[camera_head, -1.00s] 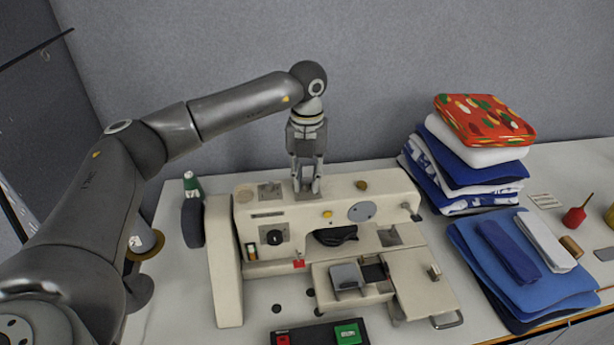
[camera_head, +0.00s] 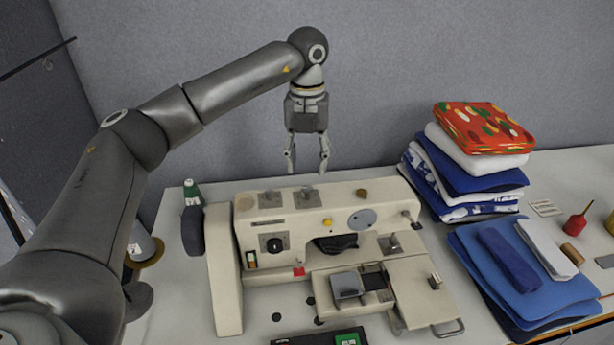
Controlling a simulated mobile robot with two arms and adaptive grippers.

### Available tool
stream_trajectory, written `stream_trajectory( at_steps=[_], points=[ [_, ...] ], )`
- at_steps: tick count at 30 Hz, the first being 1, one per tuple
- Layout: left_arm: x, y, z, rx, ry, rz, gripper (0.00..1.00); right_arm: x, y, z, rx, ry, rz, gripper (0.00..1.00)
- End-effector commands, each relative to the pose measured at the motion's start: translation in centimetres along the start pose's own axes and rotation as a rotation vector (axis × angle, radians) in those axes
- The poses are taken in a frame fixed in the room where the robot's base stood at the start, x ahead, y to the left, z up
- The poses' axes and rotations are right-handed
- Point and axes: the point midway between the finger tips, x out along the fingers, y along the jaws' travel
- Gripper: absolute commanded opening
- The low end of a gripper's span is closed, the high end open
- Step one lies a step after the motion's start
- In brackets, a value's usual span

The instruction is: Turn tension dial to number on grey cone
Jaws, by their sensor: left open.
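The cream sewing machine (camera_head: 225,270) stands on the table. A black round dial (camera_head: 273,245) sits on a square metal plate on its front face. Metal plates with small knobs lie on its top, one at the left (camera_head: 269,198) and one farther right (camera_head: 306,197). I cannot tell which is the tension dial, and no number is readable. My left gripper (camera_head: 307,168) is open and empty, pointing down above the right top plate, apart from it. A pale grey cone (camera_head: 143,243) stands left of the machine, partly hidden by my left arm. My right gripper is not in view.
A green-topped spool (camera_head: 191,190) stands behind the machine's left end. Folded cloths (camera_head: 465,170) are stacked at the right, with a blue pile (camera_head: 520,275) in front. A red bottle (camera_head: 577,222) stands farther right. A grey wall is behind.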

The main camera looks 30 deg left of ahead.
Motion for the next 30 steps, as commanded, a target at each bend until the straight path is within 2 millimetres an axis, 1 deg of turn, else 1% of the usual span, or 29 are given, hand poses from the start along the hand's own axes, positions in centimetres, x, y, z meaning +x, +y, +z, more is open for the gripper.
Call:
stream_trajectory(
  at_steps=[1,3,6,9,14,30],
  points=[
    [-1.1,-0.1,0.1,-0.001,-0.002,-0.002,0.46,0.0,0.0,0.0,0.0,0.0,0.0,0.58],
    [-2.4,-0.1,0.1,-0.001,-0.003,-0.003,0.46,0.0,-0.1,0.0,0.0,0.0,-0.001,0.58],
    [-3.7,0.0,0.1,-0.001,-0.002,-0.002,0.46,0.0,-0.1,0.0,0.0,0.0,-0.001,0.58],
    [-4.5,0.0,0.0,-0.001,-0.001,0.0,0.46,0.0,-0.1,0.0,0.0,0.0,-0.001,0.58],
    [-4.9,0.0,0.0,-0.001,0.0,0.0,0.46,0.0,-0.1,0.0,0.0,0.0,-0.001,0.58],
    [-4.8,0.0,0.0,-0.001,0.0,0.0,0.46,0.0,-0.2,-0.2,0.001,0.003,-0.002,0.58]
  ],
)
